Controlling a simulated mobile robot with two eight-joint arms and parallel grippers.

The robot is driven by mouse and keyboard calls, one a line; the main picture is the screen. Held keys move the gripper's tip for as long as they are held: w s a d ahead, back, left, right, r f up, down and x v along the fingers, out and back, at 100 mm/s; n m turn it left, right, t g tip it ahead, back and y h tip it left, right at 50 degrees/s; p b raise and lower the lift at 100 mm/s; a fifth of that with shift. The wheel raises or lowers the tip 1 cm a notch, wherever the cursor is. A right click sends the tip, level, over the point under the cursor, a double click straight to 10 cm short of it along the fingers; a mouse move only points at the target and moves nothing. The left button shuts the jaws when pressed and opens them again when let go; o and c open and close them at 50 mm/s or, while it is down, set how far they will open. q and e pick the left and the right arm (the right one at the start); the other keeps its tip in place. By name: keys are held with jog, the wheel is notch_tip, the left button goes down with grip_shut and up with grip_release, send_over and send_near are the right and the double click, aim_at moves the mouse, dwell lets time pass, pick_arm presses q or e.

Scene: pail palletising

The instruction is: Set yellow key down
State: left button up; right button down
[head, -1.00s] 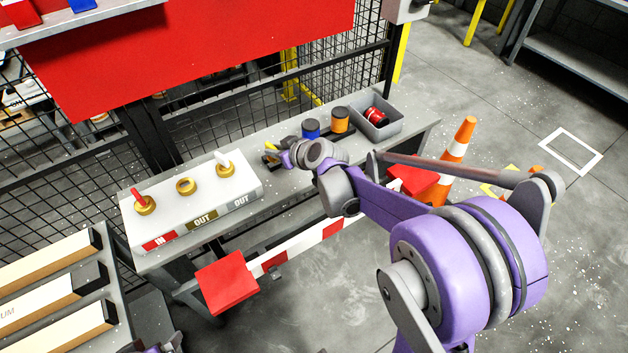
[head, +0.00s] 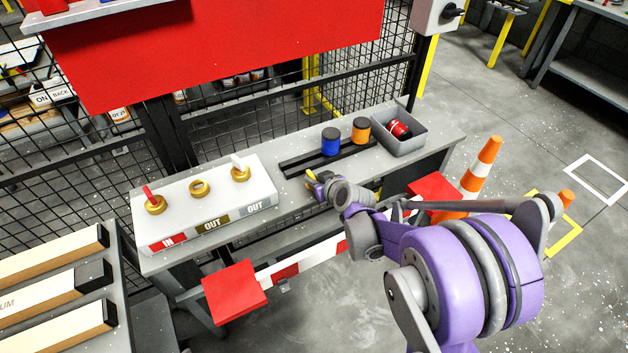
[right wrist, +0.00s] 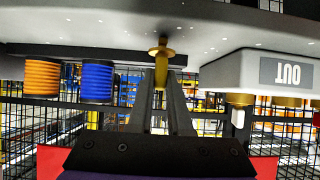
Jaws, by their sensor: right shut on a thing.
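The yellow key (right wrist: 159,74) has a brass-coloured flange and end. It is between the fingers of my right gripper (right wrist: 161,102), which is shut on it. In the head view the right gripper (head: 316,183) is over the grey bench (head: 285,205), right of the key box (head: 222,182), and the key is a small yellow spot (head: 310,175). In the upside-down right wrist view the key's end is close to the bench top; I cannot tell whether they touch. The box's middle brass socket (head: 200,187), labelled OUT, is empty. My left gripper is not in view.
A red key (head: 150,194) and a white key (head: 238,162) stand in the box's outer sockets. Behind the gripper are a dark rail (head: 300,164), a blue spool (head: 330,144), an orange spool (head: 361,131) and a grey bin (head: 405,146).

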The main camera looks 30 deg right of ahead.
jog(key=shift+f, duration=0.2)
jog(key=c, duration=0.8)
grip_release()
jog(key=shift+c, duration=0.2)
jog(key=shift+r, duration=0.1)
